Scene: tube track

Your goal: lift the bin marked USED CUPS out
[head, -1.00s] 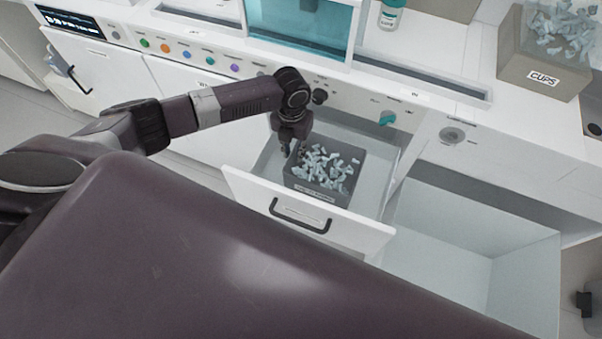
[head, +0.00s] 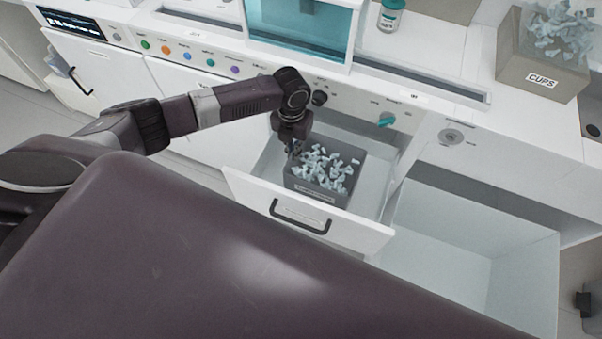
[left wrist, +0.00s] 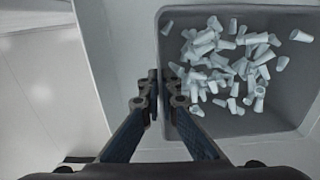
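A grey bin (head: 318,189) full of pale used cups (head: 325,167) stands in the open drawer (head: 370,205). Its front label is too small to read. My left gripper (head: 296,151) points down at the bin's left wall. In the left wrist view, the left gripper's fingers (left wrist: 163,82) are close together on the wall of the bin (left wrist: 240,132), one on the outer side and one on the cup side. It looks shut on that wall. The bin still sits down in the drawer. My right gripper is not in view.
The drawer's front has a black handle (head: 300,216). An open empty compartment (head: 440,245) is to the right. On the counter stand a box marked CUPS (head: 541,78) and a small jar (head: 391,15).

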